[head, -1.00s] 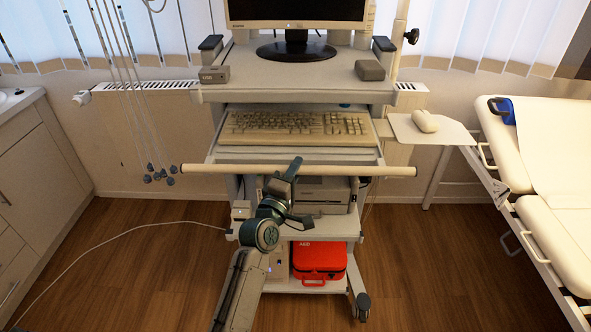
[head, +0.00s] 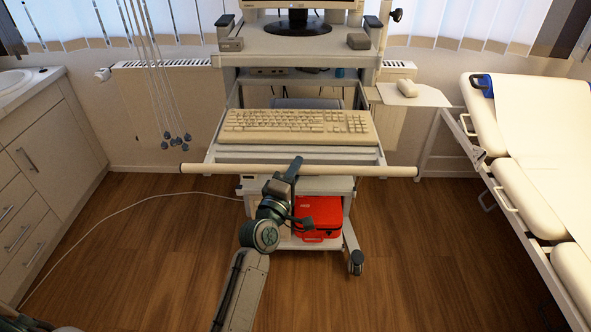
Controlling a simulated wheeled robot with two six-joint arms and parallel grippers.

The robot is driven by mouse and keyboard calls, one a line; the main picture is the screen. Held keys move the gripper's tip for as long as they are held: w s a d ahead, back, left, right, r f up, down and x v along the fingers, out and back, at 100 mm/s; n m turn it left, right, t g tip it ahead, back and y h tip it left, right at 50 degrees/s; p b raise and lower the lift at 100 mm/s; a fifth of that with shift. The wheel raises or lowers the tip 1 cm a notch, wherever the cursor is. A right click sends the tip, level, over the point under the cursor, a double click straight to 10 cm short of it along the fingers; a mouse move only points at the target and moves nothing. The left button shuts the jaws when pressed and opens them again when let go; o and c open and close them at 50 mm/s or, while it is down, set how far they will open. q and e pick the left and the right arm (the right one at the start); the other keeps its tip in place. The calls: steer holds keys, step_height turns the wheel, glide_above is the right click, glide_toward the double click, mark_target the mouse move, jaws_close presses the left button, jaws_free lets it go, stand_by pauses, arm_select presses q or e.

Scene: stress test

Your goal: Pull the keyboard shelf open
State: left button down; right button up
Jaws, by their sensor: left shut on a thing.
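The keyboard shelf (head: 250,153) is pulled out from the cart, with a beige keyboard (head: 298,126) lying on it. A long cream handle bar (head: 370,171) runs across the shelf's front and sticks out past both sides. My left gripper (head: 296,164) is shut on the bar near its middle, with the arm reaching up from the bottom of the head view. The gripper hides a small part of the bar. My right gripper is not in view.
The cart (head: 349,220) carries a monitor (head: 298,20) on top and a red case (head: 319,219) below. A mouse tray (head: 425,96) is at the right. A bed (head: 520,140) stands right, cabinets (head: 45,165) left. Cables hang at left. The floor in front is largely clear.

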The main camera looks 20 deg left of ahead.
arm_select(q)
steer(key=shift+s, duration=0.3)
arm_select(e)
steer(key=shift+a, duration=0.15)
